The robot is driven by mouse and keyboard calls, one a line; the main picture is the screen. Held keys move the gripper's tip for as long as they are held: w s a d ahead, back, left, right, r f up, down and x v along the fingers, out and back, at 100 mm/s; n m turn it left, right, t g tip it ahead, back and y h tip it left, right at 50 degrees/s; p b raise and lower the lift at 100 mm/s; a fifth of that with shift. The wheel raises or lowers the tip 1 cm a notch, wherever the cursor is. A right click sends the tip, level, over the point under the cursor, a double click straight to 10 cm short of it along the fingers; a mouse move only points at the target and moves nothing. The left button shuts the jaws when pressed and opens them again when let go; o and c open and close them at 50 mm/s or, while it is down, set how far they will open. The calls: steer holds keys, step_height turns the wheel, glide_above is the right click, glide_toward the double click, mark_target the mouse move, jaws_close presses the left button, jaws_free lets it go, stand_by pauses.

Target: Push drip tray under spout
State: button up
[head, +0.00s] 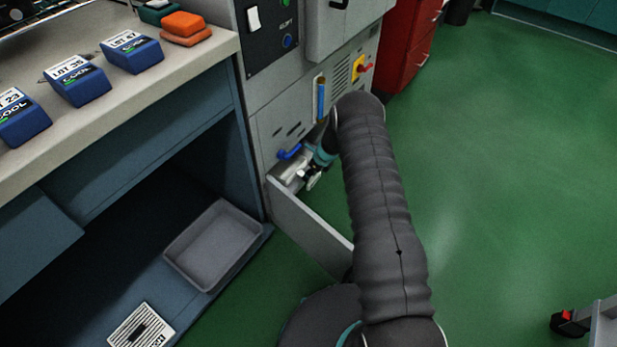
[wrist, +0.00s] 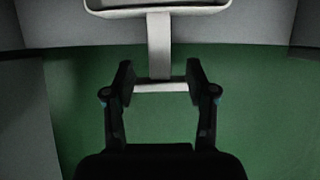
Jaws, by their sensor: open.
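The pale drip tray (wrist: 158,12) shows at the top of the wrist view, only its near rim and front in frame. A straight stem (wrist: 159,45) runs from it toward me and ends in a crossbar (wrist: 160,88). My gripper (wrist: 160,78) is open, its fingers on either side of the stem and near the crossbar's ends; contact cannot be told. In the head view my gripper (head: 313,181) is low at the machine's opening, beside a pale part (head: 288,173) that looks like the tray. A blue-handled valve (head: 290,152) sits just above; the spout itself is not clear.
An open grey door panel (head: 308,229) stands out below my arm. A grey bin (head: 214,246) lies on the low shelf at left. Blue labelled packs (head: 78,83) sit on the bench. A red cabinet (head: 408,42) stands behind.

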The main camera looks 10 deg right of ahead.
steer(key=shift+s+x, duration=0.2)
steer(key=shift+x, duration=2.05)
steer(key=shift+d+f, duration=0.1)
steer(key=shift+d, duration=0.05)
jaws_close()
